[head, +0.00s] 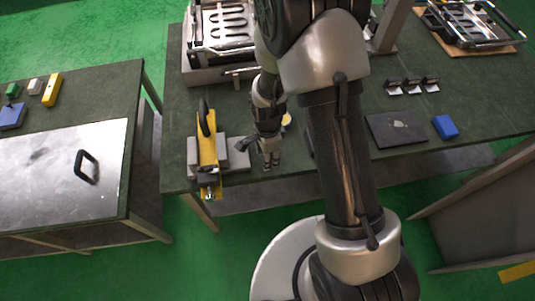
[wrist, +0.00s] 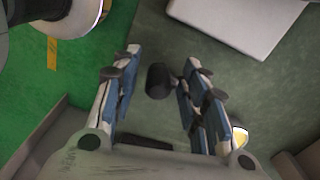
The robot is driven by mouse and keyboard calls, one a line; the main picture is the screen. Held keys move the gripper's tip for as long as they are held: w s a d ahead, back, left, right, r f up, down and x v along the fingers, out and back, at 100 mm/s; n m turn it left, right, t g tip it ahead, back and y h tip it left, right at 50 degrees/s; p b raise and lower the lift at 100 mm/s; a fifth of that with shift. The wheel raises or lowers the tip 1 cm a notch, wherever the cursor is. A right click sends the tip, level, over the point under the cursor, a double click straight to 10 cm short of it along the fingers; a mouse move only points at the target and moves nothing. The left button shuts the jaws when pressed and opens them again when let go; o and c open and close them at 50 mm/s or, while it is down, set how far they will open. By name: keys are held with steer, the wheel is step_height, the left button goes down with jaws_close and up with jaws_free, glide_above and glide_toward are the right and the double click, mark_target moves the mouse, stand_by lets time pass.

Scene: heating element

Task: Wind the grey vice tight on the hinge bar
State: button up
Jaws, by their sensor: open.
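The grey vice (head: 238,160) stands near the left front corner of the green workbench. A yellow bar (head: 208,152) with a black handle sits at the vice, probably the hinge bar; how firmly it is held I cannot tell. A dark winding handle (head: 241,146) appears at the vice's right side. My gripper (head: 269,160) points down just right of the vice. In the wrist view my gripper (wrist: 160,62) is open, with a black knob (wrist: 158,81) showing between its fingers; contact is not visible. A grey block (wrist: 248,22), likely the vice, lies at the top right.
A metal machine (head: 222,30) stands behind the vice. A black plate (head: 396,129) and blue block (head: 445,126) lie to the right. A small round pale-yellow object (head: 287,119) is behind my gripper. A second table (head: 60,185) stands left across a gap.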

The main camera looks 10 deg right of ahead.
steer(key=shift+r, duration=0.1)
step_height(320, 180, up, 10)
steer(key=shift+r, duration=0.9)
steer(key=s+d+r+n+t, duration=0.1)
steer(key=s+d+r+n, duration=0.2)
steer(key=r, duration=0.4)
steer(key=s+d+r+n+t, duration=0.1)
steer(key=s+r+n, duration=0.25)
steer(key=r, duration=0.35)
steer(key=s+d+r+n+t, duration=0.2)
steer(key=s+r+n, duration=0.5)
steer(key=s+n, duration=0.2)
steer(key=shift+s+d+t, duration=0.25)
steer(key=shift+s+t, duration=0.05)
steer(key=shift+s, duration=0.6)
steer(key=shift+r+n, duration=0.1)
steer(key=shift+n, duration=0.15)
